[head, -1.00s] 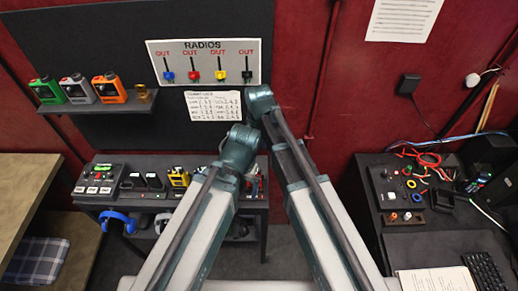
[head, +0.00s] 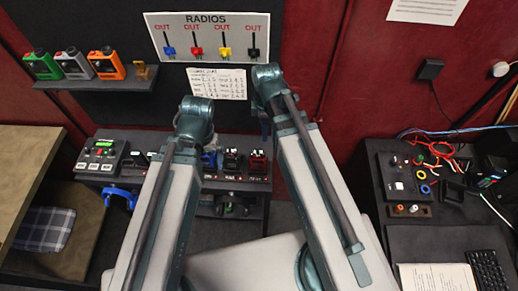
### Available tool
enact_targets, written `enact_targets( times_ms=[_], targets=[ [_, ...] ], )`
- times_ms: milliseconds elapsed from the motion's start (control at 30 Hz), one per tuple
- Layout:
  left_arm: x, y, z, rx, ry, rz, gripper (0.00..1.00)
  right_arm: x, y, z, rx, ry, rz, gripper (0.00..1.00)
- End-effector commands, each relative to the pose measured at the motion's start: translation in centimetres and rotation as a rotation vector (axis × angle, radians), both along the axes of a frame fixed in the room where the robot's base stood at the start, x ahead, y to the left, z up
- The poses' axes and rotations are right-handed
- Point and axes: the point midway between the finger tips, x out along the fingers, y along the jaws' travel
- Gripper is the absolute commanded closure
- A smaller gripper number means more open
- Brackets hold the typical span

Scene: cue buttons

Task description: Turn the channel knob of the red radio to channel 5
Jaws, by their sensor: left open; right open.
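The red radio (head: 258,163) stands at the right end of the row on the dark bench, beyond my arms. It is small in the head view, and its channel knob and setting cannot be made out. A black radio (head: 232,159) and a blue radio (head: 208,159) stand to its left. My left arm rises left of these radios, and my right arm rises to the right of the red one. The bent joints of both arms show, but their gripper fingers are hidden behind the arm links.
A RADIOS board (head: 207,54) with coloured tags hangs above a printed sheet (head: 217,83). A shelf (head: 100,82) holds green, grey and orange devices. A control box (head: 101,156) sits at the bench's left end. A cluttered desk (head: 440,240) stands right.

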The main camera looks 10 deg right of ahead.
Motion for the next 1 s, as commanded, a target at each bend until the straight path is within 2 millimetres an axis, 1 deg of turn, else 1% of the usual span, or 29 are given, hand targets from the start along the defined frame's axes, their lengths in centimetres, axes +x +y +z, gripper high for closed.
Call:
enact_targets(
  times_ms=[167,367,1000],
  targets=[
    [0.0,0.0,-0.7,0.0,0.0,-0.001,0.0,0.0,0.0,-0.7,0.0,0.0,-0.001,0.5],
    [0.0,0.0,-2.7,0.001,-0.001,-0.003,0.0,0.0,0.1,-2.7,0.0,0.0,-0.001,0.5],
    [0.1,0.0,-11.8,0.0,-0.004,-0.006,0.0,-0.2,0.1,-11.7,0.0,0.0,-0.002,0.5]
  ],
)
